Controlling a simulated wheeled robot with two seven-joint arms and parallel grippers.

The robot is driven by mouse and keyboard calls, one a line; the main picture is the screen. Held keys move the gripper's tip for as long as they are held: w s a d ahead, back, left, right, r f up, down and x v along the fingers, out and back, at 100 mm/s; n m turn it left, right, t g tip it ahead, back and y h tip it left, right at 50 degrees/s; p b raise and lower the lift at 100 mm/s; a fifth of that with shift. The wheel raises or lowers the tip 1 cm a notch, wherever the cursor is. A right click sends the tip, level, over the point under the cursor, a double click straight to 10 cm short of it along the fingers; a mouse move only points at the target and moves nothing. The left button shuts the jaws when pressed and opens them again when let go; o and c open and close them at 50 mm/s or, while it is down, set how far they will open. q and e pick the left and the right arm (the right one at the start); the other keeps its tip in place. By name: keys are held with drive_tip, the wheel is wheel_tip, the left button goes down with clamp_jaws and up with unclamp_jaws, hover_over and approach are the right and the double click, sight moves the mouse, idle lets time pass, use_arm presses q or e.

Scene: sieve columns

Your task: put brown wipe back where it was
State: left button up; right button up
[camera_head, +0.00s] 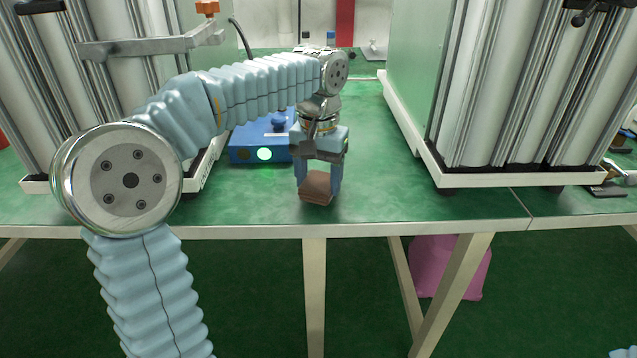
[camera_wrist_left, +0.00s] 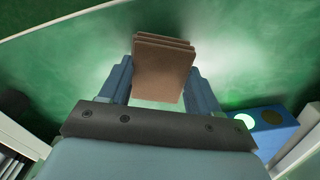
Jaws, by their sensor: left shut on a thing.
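The brown wipe (camera_head: 316,187) is a small folded brown stack. My left gripper (camera_head: 318,180) is shut on it, with the fingers pointing down over the green table near its front edge. In the left wrist view the wipe (camera_wrist_left: 163,68) sits between the two blue fingertips of the left gripper (camera_wrist_left: 160,85), its layered edge facing away. I cannot tell whether the wipe touches the table top. My right gripper is in neither view.
A blue box (camera_head: 262,142) with a lit round button stands just behind and left of the gripper. Tall sieve columns in frames stand on the left (camera_head: 120,90) and right (camera_head: 510,90). The green table top (camera_head: 400,205) is clear in the middle. A pink bag (camera_head: 450,268) is under the table.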

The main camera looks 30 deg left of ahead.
sight(319, 182)
use_arm(q)
drive_tip(key=shift+f, duration=0.7)
drive_tip(key=o, duration=1.3)
drive_tip(key=shift+f, duration=0.1)
wheel_tip(319, 182, up, 12)
drive_tip(key=shift+r+p, duration=0.15)
drive_tip(key=shift+p, duration=0.85)
